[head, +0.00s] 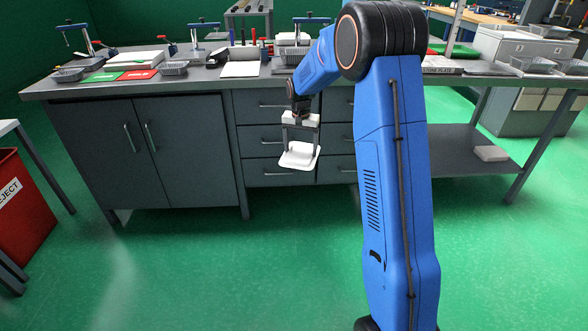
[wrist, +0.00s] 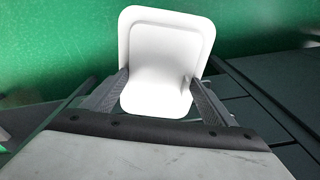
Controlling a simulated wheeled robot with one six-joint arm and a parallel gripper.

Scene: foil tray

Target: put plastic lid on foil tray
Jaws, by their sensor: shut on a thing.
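The white plastic lid (head: 299,156) hangs in my gripper (head: 301,144), in front of the grey cabinet's drawers and below the benchtop level. In the wrist view the lid (wrist: 166,55) sits between the two fingers of my gripper (wrist: 160,84), which touch its sides. The lid looks tilted. Foil trays stand on the bench: one (head: 173,68) beside the red sheet and another (head: 68,75) at the left end. More tray-like containers stand at the far right (head: 532,65). I cannot tell which tray is the task's one.
The grey bench (head: 190,83) spans the view, with blue-handled clamps, a green sheet (head: 101,77), a red sheet (head: 137,75) and a white board (head: 240,69) on top. A red reject bin (head: 25,215) stands at left. The green floor in front is clear.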

